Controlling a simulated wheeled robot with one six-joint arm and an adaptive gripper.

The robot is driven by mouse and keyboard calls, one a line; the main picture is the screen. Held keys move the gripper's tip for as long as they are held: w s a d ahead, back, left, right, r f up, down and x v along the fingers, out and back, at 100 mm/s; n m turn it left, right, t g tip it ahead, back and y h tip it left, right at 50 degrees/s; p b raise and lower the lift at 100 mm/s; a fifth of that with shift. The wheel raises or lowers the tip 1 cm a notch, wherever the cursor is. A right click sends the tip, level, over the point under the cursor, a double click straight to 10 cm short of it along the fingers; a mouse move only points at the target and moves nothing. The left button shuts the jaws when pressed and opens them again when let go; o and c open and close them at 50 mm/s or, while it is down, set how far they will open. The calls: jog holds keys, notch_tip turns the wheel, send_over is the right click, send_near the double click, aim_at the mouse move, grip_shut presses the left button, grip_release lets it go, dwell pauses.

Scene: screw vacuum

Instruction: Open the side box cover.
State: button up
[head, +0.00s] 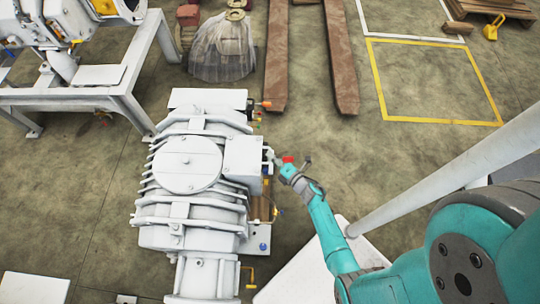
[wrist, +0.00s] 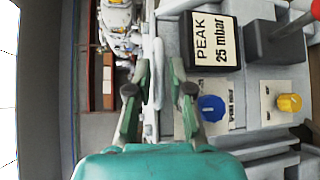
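The side box (head: 243,158) is a white block on the right flank of the large white vacuum pump (head: 188,165). Its cover looks closed in the head view, though the detail is too small to be sure. My gripper (head: 274,158) is at the box's right side. In the wrist view my gripper (wrist: 160,66) has its two teal-and-grey fingers apart. A narrow white upright edge (wrist: 154,85) shows between them; I cannot tell whether it belongs to the cover or whether a finger touches it.
A white pole (head: 440,175) stands right of my arm. Open floor (head: 385,165) lies beyond.

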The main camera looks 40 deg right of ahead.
jog(key=shift+w+f, duration=0.15)
jog(key=shift+w, duration=0.55)
grip_shut()
